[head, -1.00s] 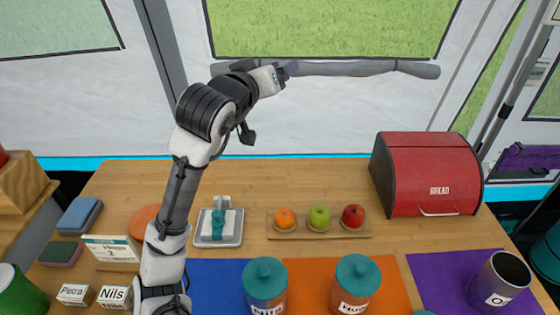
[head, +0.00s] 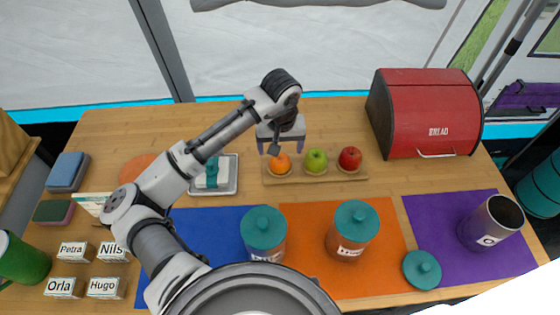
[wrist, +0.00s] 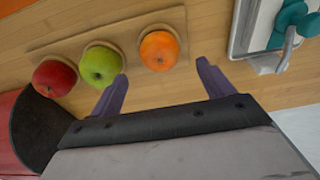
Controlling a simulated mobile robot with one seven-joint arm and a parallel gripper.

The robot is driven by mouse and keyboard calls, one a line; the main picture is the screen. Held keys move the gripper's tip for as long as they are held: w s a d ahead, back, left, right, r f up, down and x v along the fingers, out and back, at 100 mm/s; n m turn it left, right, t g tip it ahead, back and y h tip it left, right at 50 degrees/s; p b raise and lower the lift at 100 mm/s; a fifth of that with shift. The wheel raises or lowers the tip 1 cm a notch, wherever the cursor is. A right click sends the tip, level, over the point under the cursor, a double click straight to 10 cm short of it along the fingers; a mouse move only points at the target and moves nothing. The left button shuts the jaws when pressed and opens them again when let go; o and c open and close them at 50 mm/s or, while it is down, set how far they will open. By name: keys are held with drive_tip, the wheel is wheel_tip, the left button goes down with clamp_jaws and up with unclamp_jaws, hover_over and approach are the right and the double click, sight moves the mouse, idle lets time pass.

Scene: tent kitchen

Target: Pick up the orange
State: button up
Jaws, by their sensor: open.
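The orange (head: 280,164) sits at the left end of a small wooden board, in a row with a green apple (head: 316,160) and a red apple (head: 350,158). My gripper (head: 280,147) is over the back of the board, just behind and above the orange, open and empty. In the wrist view, the orange (wrist: 159,50) lies ahead of the gap between the purple fingers (wrist: 160,88), which do not touch it. The green apple (wrist: 100,63) is close to one fingertip. The red apple (wrist: 54,78) is farther left.
A grey tray (head: 231,188) with a teal-and-white item stands left of the board (head: 335,175). A red bread box (head: 424,112) stands at the right. Teal-lidded jars (head: 264,240) stand in front on coloured mats.

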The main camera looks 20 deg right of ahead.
sight(280, 159)
drive_tip(key=shift+w+f+p, duration=0.1)
drive_tip(key=shift+f+p, duration=0.65)
drive_tip(key=shift+f, duration=2.15)
drive_tip(key=c, duration=1.1)
